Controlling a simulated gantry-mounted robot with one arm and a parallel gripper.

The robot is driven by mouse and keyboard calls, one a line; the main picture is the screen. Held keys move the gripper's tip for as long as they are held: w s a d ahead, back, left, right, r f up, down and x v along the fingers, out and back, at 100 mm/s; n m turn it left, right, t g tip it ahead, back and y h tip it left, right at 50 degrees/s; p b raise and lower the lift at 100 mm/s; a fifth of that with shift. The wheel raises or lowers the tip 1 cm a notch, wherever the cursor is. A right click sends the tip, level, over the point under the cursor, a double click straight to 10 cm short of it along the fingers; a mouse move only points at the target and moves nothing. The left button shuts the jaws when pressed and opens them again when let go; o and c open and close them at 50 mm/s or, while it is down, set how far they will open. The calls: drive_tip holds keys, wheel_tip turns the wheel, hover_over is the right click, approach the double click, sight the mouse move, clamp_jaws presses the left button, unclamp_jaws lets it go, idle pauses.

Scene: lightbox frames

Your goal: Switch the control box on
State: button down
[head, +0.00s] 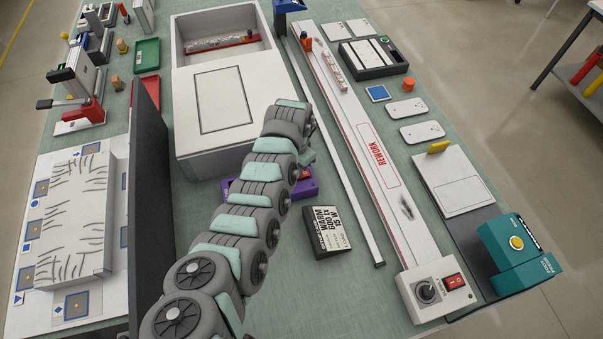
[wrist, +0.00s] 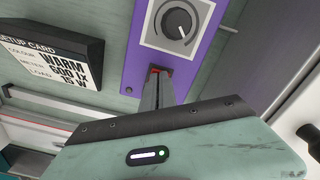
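The purple control box (wrist: 190,25) has a dark knob on a white dial plate in the wrist view. A small red part, which looks like a switch, shows on its face at my fingertips and is mostly hidden by them. My gripper (wrist: 157,76) is shut, its two narrow fingers together with nothing seen between them. The tips are at or just above the red part; I cannot tell whether they touch. In the head view the purple box (head: 236,188) is partly covered by my arm, and my gripper's fingers are hidden. I cannot read the switch's position.
A setup card (head: 328,231), also in the wrist view (wrist: 50,55), stands right of the purple box. A white box (head: 225,105) stands behind it. A dark upright panel (head: 150,190) is at left. A cream box (head: 437,288) with knob and red rocker sits at the rail's front end.

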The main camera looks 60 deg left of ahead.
wheel_tip(320, 180, up, 7)
drive_tip(key=p, duration=0.6)
idle(0.7)
